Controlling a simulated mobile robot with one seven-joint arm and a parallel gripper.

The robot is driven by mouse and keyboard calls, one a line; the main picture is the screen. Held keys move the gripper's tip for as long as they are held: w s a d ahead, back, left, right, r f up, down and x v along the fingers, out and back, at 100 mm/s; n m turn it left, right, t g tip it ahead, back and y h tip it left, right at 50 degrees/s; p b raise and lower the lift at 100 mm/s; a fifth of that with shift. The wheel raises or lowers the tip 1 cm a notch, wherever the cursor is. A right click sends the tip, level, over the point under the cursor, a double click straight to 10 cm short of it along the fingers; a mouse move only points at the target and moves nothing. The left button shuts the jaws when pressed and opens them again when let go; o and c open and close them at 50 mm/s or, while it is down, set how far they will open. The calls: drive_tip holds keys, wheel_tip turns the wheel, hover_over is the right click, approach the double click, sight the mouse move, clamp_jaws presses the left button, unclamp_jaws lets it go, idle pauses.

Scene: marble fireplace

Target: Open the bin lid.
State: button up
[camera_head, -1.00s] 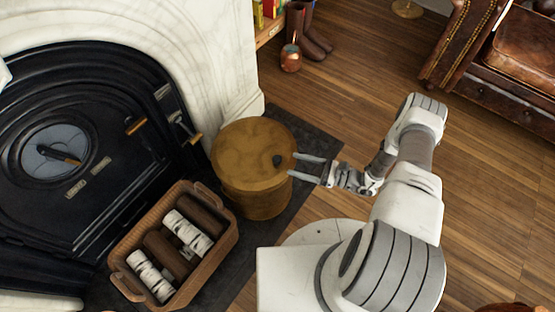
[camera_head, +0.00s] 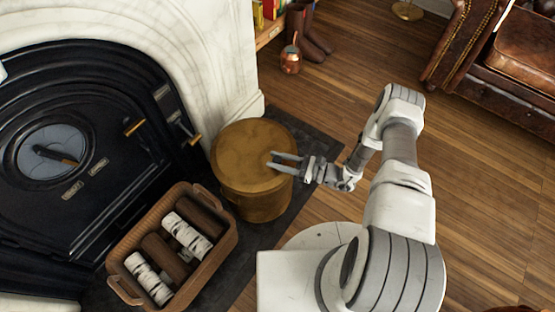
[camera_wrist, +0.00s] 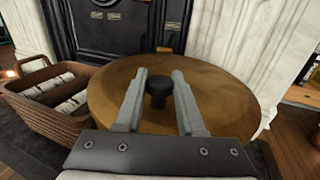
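The bin (camera_head: 262,202) is a round golden-brown drum with a flat lid (camera_head: 240,150). The lid is shut on it and also shows in the wrist view (camera_wrist: 225,100). A black knob (camera_wrist: 158,90) stands up at the lid's middle. My gripper (camera_head: 273,159) reaches over the lid from the right. In the wrist view, my gripper (camera_wrist: 160,78) is open, with one finger on each side of the knob and a gap on both sides. In the head view I cannot make out the knob.
A basket (camera_head: 222,245) of logs stands beside the bin at the lower left. The black fireplace (camera_head: 90,120) with its white marble surround (camera_head: 215,50) is behind. A copper pot (camera_head: 291,60) and boots stand farther back.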

clamp_jaws()
idle(1.0)
